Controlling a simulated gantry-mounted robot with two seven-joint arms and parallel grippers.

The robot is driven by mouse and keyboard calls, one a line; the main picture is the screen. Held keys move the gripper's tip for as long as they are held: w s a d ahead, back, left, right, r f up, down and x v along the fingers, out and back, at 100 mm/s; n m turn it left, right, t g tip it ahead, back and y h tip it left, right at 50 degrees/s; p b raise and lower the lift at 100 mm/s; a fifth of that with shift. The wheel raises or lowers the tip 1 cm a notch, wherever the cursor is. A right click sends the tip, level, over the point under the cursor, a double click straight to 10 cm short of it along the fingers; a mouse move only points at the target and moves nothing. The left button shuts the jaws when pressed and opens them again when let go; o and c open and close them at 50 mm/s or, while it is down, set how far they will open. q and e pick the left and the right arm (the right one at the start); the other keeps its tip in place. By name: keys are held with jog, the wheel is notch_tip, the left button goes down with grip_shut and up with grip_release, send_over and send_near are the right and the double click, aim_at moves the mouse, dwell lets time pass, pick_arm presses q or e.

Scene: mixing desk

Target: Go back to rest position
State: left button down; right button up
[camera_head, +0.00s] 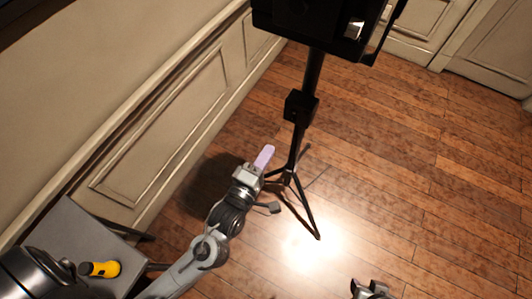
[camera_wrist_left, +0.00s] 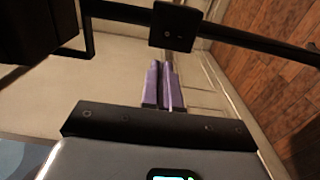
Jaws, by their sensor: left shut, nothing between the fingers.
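My left gripper (camera_head: 266,156) has purple fingers and is at the end of my grey left arm, which comes in from the lower left in the head view. Its fingers are together and hold nothing. In the head view it appears just left of the black tripod stand's pole. In the left wrist view the two purple fingers (camera_wrist_left: 160,85) lie side by side, pointing up the picture.
A black tripod stand (camera_head: 302,107) with a black box-like head (camera_head: 315,25) stands on the wooden floor (camera_head: 440,180). A panelled wall (camera_head: 160,130) runs along the left. A grey table (camera_head: 70,225) at lower left holds a yellow-and-black object (camera_head: 104,269). Floor at right is clear.

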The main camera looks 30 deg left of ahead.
dwell(0.4)
pick_arm(q)
jog(key=s+a+f+m+g, duration=0.3)
jog(key=s+f+m+g, duration=0.4)
jog(key=m, duration=0.3)
jog(key=s+a+f+m+g, duration=0.35)
jog(key=s+m+g, duration=0.35)
jog(key=s+m, duration=0.3)
notch_tip(320, 180, up, 37)
jog(key=p, duration=3.7)
jog(key=shift+w+d+f, duration=0.15)
jog(key=shift+d+f, duration=0.05)
jog(key=shift+d, duration=0.1)
